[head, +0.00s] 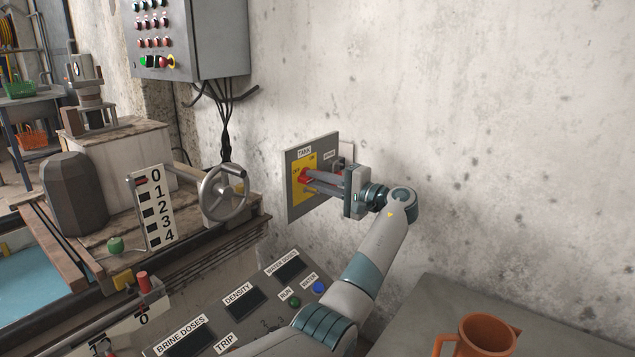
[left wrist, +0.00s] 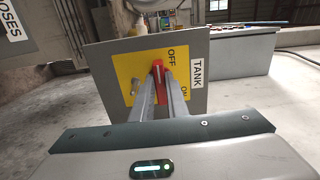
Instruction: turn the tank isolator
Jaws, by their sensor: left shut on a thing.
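The tank isolator is a grey panel (head: 325,147) on the concrete wall, with a yellow plate (head: 297,187) and a red handle (head: 304,175). In the left wrist view the panel (left wrist: 193,108) bears a TANK label, and its yellow plate (left wrist: 128,68) reads OFF and ON. My left gripper (head: 311,180) reaches it from the right, its fingers shut on the red handle (left wrist: 158,80). In the left wrist view the handle runs nearly up and down, its upper end beside OFF; the fingers partly hide it. My right gripper is not in view.
A handwheel (head: 223,193) and a 0–4 scale board (head: 158,207) stand left of the panel. A labelled console (head: 225,320) lies below. A control box (head: 185,38) with hanging cables is above left. An orange mug (head: 484,337) stands on a grey surface at lower right.

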